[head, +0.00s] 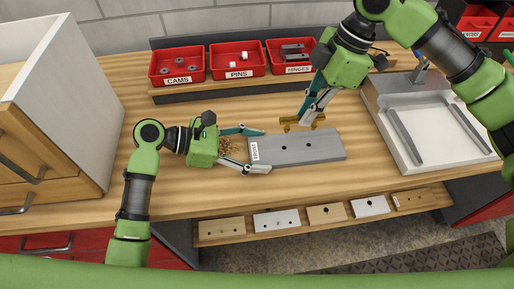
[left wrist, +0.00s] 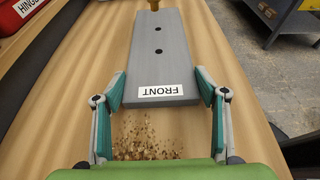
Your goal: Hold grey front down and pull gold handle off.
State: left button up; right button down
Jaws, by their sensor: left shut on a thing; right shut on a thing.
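The grey front (head: 325,146) lies flat on the wooden bench, with a white FRONT label at its left end and two dark holes in its face. It also shows in the left wrist view (left wrist: 160,70). My left gripper (head: 265,150) is shut on the label end, one finger on each long side; its fingers also show in the left wrist view (left wrist: 161,90). My right gripper (head: 306,118) is shut on the gold handle (head: 290,124), seen by the front's far edge. The holes look uncovered, and the handle appears apart from the front; its exact height is unclear.
Red bins labelled CAMS (head: 177,66), PINS (head: 238,60) and HINGES (head: 291,57) stand behind. A white tray (head: 425,120) is at right. Several drilled boards lie on a lower front shelf (head: 245,236). Wood shavings (left wrist: 140,140) lie by the label end.

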pick_arm(q)
jog(key=shift+f, duration=0.1)
pick_arm(e)
jog(key=w+a, duration=0.5)
jog(key=w, duration=0.6)
jog(key=shift+w, duration=0.25)
jog(key=shift+f, duration=0.15)
jog(key=shift+f, duration=3.8)
jog(key=c, duration=2)
grip_release()
jog(key=v, duration=1.2)
